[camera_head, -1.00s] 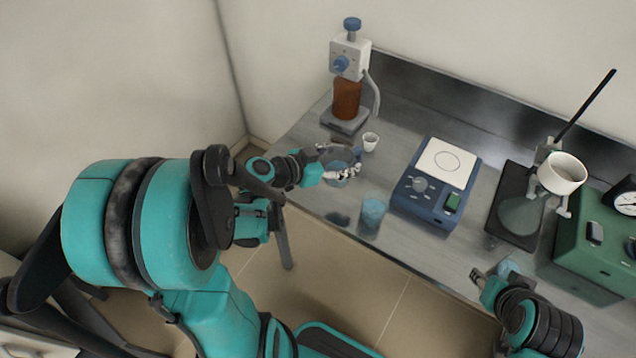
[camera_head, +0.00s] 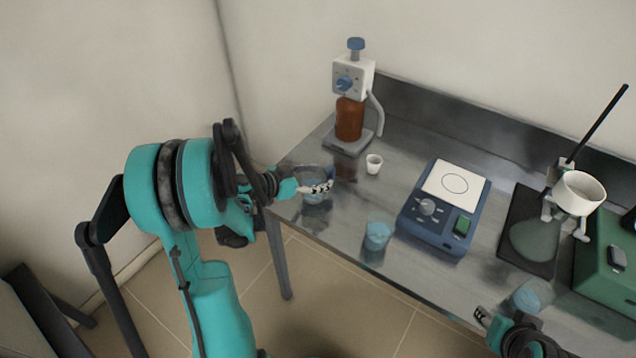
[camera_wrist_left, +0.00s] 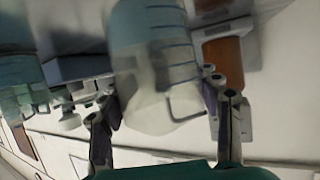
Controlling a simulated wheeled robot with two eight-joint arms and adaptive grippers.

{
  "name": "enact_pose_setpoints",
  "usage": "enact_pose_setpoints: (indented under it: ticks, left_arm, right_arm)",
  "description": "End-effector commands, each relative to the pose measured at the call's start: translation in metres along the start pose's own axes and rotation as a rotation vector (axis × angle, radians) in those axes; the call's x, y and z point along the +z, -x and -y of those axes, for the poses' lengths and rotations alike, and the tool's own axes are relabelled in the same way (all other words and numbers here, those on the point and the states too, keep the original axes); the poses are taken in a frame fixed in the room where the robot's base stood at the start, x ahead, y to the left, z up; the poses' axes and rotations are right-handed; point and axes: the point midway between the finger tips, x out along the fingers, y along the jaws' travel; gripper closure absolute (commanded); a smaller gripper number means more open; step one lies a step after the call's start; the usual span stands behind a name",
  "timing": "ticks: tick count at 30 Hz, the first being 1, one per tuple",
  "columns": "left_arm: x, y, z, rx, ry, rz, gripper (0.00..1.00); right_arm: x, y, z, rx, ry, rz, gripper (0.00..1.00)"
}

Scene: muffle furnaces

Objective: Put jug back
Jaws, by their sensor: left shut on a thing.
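A clear glass jug (camera_head: 316,196) with pale blue liquid is at the left end of the metal bench (camera_head: 345,218). My left gripper (camera_head: 318,187) is shut on it, with fingers across its side. In the left wrist view the jug (camera_wrist_left: 160,75) has graduation lines and a handle, and sits between the two fingers (camera_wrist_left: 165,105). I cannot tell whether its base touches the bench. My right gripper (camera_head: 482,316) is at the bench's front edge, lower right; its jaws are too small to judge.
A small white cup (camera_head: 374,164) and a dispenser on a brown bottle (camera_head: 349,120) stand behind the jug. A beaker of blue liquid (camera_head: 377,235) and a blue hotplate (camera_head: 444,208) are to the right. Another beaker (camera_head: 527,297) stands near my right gripper.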

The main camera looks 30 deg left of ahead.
Motion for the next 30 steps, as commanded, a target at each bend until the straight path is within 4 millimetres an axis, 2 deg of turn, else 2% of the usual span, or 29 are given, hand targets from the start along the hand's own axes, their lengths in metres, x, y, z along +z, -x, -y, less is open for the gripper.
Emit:
enact_pose_setpoints:
  ticks: [2,13,14,16,28,30]
  left_arm:
    - [0.0116,-0.0051,0.0003,0.0,0.0,-0.001,0.98]
    - [0.014,-0.006,-0.0003,0.0,0.0,0.0,0.98]
    - [0.0136,-0.0058,-0.0002,0.0,0.0,0.0,0.34]
    - [0.0129,-0.0055,-0.0003,0.0,0.0,0.0,0.16]
    - [0.0091,-0.0039,-0.0003,0.0,0.0,0.0,0.16]
    - [0.0087,0.0038,0.0007,-0.003,0.001,0.0,0.16]
  right_arm:
    - [0.0048,-0.0066,0.0,0.0,0.0,0.0,0.6]
    - [0.0061,-0.0085,0.0,0.0,0.0,0.0,0.6]
    - [0.0057,-0.008,0.0,0.0,0.0,0.0,0.6]
    - [0.0053,-0.0074,0.0,0.0,0.0,0.0,0.6]
    - [0.0029,-0.004,0.0,0.0,0.0,0.0,0.6]
    - [0.0014,-0.0019,0.0,0.0,0.0,0.0,0.6]
